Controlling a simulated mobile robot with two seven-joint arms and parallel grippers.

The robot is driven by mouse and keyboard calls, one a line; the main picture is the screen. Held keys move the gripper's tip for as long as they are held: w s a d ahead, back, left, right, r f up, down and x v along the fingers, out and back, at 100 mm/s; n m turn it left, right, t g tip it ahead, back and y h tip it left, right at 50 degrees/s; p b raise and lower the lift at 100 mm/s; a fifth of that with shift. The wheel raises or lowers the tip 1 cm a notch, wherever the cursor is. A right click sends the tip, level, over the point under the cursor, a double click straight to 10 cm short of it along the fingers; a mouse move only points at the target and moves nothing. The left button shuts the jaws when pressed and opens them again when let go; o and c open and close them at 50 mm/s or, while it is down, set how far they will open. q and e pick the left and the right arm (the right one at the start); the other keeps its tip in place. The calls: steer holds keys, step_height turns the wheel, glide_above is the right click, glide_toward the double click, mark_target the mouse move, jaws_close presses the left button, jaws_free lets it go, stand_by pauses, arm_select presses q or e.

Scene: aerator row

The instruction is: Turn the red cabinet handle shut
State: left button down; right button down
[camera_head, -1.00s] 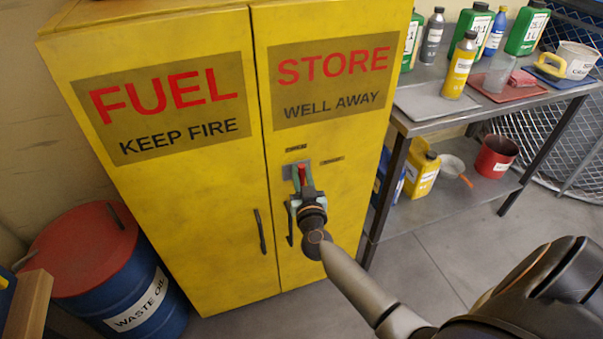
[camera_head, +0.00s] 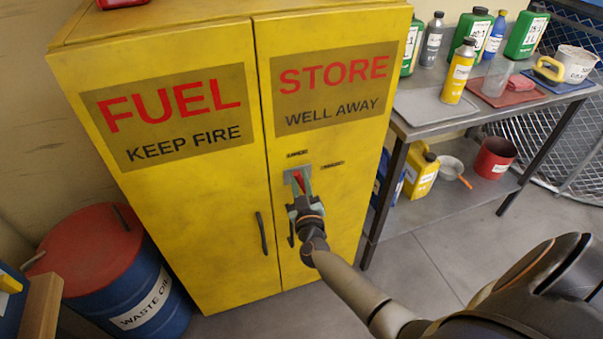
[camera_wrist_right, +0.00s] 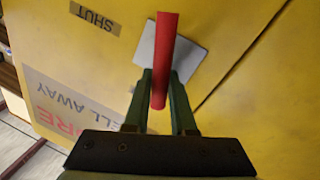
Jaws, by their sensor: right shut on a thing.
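The red cabinet handle (camera_head: 299,180) sits on a grey plate on the right door of the yellow fuel cabinet (camera_head: 205,200). My right gripper (camera_head: 300,189) is at the handle, its fingers on either side and shut on it. In the right wrist view the handle (camera_wrist_right: 163,65) is a red bar between the two greenish fingers (camera_wrist_right: 163,95), in front of the grey plate (camera_wrist_right: 182,55). A small label reading SHUT (camera_wrist_right: 95,17) is on the door near it. My left gripper is not in view.
A blue waste oil drum with a red lid (camera_head: 90,250) stands left of the cabinet. A metal bench (camera_head: 440,120) with bottles and trays stands to the right. A dark door pull (camera_head: 262,233) is on the left door. Floor is clear at front right.

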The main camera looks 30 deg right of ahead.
steer(key=n, duration=0.2)
steer(key=n+p, duration=0.1)
steer(key=n, duration=0.1)
steer(key=shift+w+a+f+t, duration=0.1)
steer(key=shift+a+f+t, duration=0.05)
steer(key=shift+a+t, duration=0.25)
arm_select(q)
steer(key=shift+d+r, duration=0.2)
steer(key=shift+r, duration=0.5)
arm_select(e)
steer(key=shift+a+f+n+t+y, duration=0.1)
steer(key=shift+f+n+t+y, duration=0.3)
steer(key=shift+n, duration=1.65)
steer(key=shift+a+f+n+t+y, duration=0.15)
steer(key=shift+n+y, duration=0.4)
steer(key=shift+n, duration=1.45)
steer(key=shift+a+f+n+t+y, duration=0.1)
steer(key=shift+f+n+t+y, duration=0.25)
steer(key=shift+n, duration=1.7)
steer(key=c, duration=0.8)
jaws_free()
steer(key=shift+o, duration=0.2)
steer(key=shift+w, duration=0.1)
arm_select(q)
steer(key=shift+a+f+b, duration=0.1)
steer(key=shift+b, duration=0.2)
arm_select(e)
steer(key=shift+d, duration=0.1)
